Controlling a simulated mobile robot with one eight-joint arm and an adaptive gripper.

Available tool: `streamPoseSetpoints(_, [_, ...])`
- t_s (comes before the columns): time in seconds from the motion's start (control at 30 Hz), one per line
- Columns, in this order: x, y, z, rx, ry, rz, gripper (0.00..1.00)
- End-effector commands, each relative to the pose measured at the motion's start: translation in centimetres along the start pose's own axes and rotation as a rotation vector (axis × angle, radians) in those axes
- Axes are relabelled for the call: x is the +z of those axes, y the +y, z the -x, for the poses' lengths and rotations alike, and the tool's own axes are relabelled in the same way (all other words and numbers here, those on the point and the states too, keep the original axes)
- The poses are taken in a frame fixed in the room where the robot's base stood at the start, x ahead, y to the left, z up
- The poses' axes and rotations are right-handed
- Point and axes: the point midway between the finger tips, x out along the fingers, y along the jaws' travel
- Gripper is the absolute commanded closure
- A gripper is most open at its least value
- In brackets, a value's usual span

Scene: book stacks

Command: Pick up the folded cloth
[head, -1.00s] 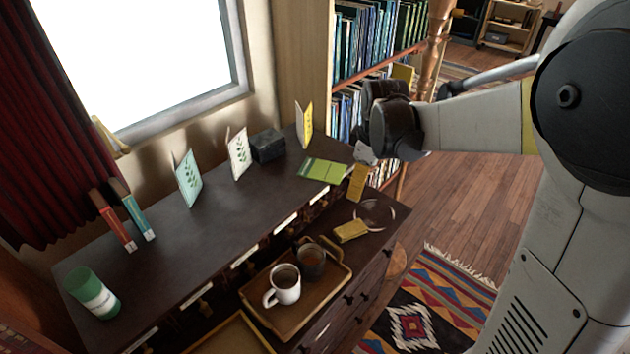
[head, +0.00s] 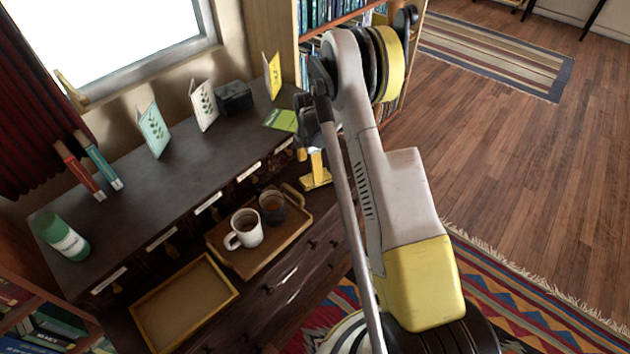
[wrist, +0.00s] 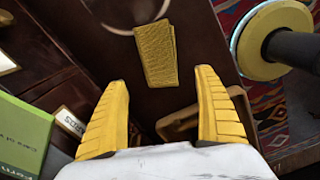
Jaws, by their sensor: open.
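The folded cloth (wrist: 155,55) is a small yellow textured rectangle lying flat on the dark lower ledge. In the wrist view it lies just beyond the fingertips, near the top middle. In the head view it (head: 317,184) shows partly, below the gripper and left of my arm. My gripper (wrist: 162,78) has its two yellow fingers spread wide with nothing between them. In the head view the gripper (head: 316,160) hangs above the cloth, mostly hidden by my arm. I cannot tell the exact height of the gap.
A tray (head: 217,238) with a white mug (head: 245,230) and a dark cup (head: 272,207) stands left of the cloth. A clear round dish (wrist: 135,28) lies near the cloth. A green book (wrist: 22,135) lies on the upper shelf. An empty tray (head: 150,338) is further left.

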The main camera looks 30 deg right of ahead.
Motion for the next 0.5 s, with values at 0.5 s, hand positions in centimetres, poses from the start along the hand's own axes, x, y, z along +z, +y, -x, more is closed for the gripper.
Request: streamPoseSetpoints(0.5, [0.8, -0.2, -6.2, 0.001, 0.000, -0.001, 0.19])
